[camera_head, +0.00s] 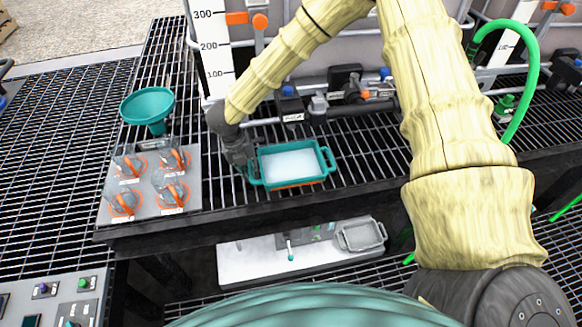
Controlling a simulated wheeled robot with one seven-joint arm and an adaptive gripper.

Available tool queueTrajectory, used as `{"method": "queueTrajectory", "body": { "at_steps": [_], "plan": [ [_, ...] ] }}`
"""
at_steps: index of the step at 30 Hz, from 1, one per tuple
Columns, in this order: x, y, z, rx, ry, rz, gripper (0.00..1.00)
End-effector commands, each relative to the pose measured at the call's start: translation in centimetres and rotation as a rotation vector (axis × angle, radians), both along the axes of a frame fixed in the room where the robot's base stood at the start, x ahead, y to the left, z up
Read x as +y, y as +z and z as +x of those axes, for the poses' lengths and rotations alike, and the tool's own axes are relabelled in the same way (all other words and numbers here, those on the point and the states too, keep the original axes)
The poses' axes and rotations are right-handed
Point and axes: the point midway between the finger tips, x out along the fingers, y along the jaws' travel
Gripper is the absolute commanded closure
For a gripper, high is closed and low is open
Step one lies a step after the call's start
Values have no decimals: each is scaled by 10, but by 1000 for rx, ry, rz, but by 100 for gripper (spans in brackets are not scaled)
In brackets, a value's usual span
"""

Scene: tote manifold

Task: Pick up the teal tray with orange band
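The teal tray with orange band (296,179) sits upright on the black grated bench near its front edge. It has a pale inside, a handle at each end, and orange low on its front wall. My gripper (250,174) is at the tray's left end, pointing down over the left handle. The fingers are dark and small in this view and overlap the handle, so I cannot tell whether they are open or closed on it. The left handle is partly hidden by my gripper.
Pipes and valves (345,88) run behind the tray. A lower white shelf (240,262) holds a grey tray (362,236). Grating right of the tray is clear.

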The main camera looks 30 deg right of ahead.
Motion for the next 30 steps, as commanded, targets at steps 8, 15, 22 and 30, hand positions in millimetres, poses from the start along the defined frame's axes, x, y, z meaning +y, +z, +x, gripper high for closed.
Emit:
{"method": "queueTrajectory", "body": {
  "at_steps": [8,15,22,30],
  "plan": [
    [0,0,0,0,0,0,100],
    [0,1,0,0,0,0,100],
    [0,16,1,-3,-2,0,100],
    [2,36,-22,2,3,-1,100]
  ]
}}
